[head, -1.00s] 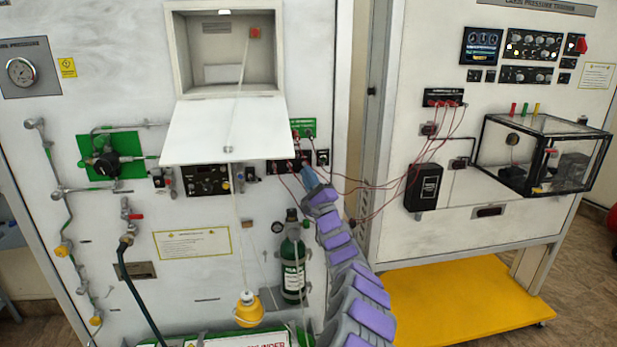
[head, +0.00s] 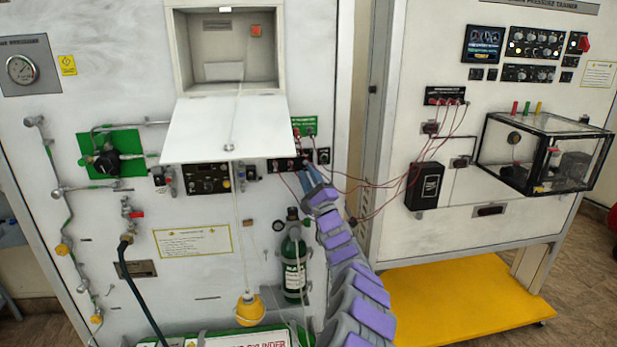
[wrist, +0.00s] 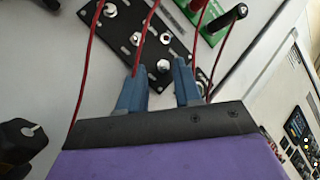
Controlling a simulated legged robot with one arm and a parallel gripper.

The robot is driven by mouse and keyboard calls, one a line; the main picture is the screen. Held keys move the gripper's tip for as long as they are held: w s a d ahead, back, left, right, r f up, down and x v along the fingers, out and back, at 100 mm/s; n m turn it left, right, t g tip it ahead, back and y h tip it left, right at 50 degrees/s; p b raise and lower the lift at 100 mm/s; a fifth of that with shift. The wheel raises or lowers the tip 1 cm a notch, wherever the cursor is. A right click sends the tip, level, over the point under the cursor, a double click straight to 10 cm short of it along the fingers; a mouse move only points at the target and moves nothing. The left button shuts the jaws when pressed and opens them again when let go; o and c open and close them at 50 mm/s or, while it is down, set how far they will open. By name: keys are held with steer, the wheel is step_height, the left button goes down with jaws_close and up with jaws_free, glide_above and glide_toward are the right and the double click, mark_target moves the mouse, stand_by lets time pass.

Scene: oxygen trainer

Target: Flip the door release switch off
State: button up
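A black panel (head: 287,164) with metal toggles and red wires sits on the white trainer wall, right of the open hatch flap. It also shows in the wrist view (wrist: 126,35). I cannot tell for sure which toggle is the door release switch. A silver toggle (wrist: 163,65) shows between my fingertips. My gripper (wrist: 158,68) is open, with its two blue fingers apart at the panel's lower edge; contact cannot be told. In the head view my gripper (head: 312,178) reaches the panel from below. A small separate black switch plate (head: 323,156) sits right of the panel.
Red wires (wrist: 84,75) hang beside and across my fingers. The white hatch flap (head: 225,130) juts out left of the panel. A green cylinder (head: 293,265) stands below. A clear box (head: 540,155) sits on the right trainer, above a yellow base (head: 450,300).

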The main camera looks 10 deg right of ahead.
steer(key=shift+d, duration=0.1)
steer(key=p+v, duration=0.4)
steer(key=v, duration=1.3)
steer(key=shift+f, duration=0.25)
steer(key=shift+s+r, duration=0.1)
